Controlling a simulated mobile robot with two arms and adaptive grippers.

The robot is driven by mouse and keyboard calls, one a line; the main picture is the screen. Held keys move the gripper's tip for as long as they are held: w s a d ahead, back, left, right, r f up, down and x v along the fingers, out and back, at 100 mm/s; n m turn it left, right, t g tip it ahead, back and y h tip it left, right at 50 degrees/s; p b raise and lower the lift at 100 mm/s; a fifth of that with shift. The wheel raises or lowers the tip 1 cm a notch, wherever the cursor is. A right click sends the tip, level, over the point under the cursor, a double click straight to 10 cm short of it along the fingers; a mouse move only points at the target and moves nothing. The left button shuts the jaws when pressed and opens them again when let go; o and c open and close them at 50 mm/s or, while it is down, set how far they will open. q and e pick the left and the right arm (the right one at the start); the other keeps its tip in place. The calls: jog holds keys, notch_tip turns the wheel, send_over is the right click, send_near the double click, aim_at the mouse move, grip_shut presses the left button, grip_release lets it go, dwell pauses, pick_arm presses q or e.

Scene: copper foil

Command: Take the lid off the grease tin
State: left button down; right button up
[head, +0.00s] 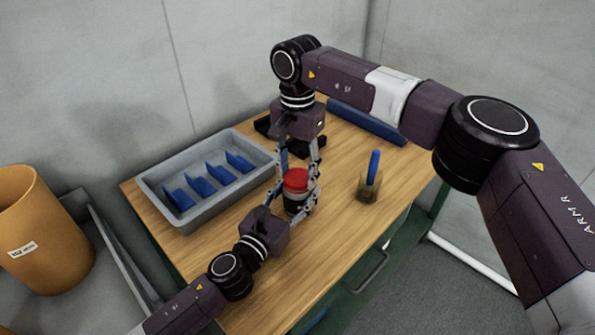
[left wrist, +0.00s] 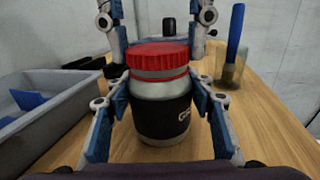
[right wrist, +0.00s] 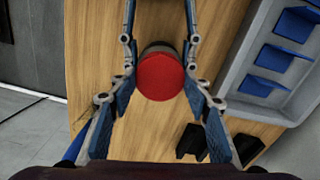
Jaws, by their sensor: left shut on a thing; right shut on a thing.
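The grease tin (head: 292,205) is a silver jar with a dark label, standing upright on the wooden table; it is large in the left wrist view (left wrist: 160,118). Its red ribbed lid (head: 297,178) sits at its top, level, with a silver band showing below it. From above it is a red disc in the right wrist view (right wrist: 160,77). My left gripper (head: 294,210) is shut on the tin's body, fingers on both sides. My right gripper (head: 299,168) reaches in from the far side and is shut on the lid. The thread is hidden.
A grey tray (head: 180,222) with blue dividers stands left of the tin. A clear cup (head: 368,190) with a blue-handled tool (head: 374,166) stands to the right. Black blocks (head: 264,126) and a long blue piece (head: 366,122) lie at the back. The front tabletop is clear.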

aim_at(297, 177)
jog(key=shift+r, duration=1)
jog(key=shift+r, duration=2)
pick_arm(q)
jog(key=c, duration=0.9)
grip_release()
jog(key=shift+o, duration=0.2)
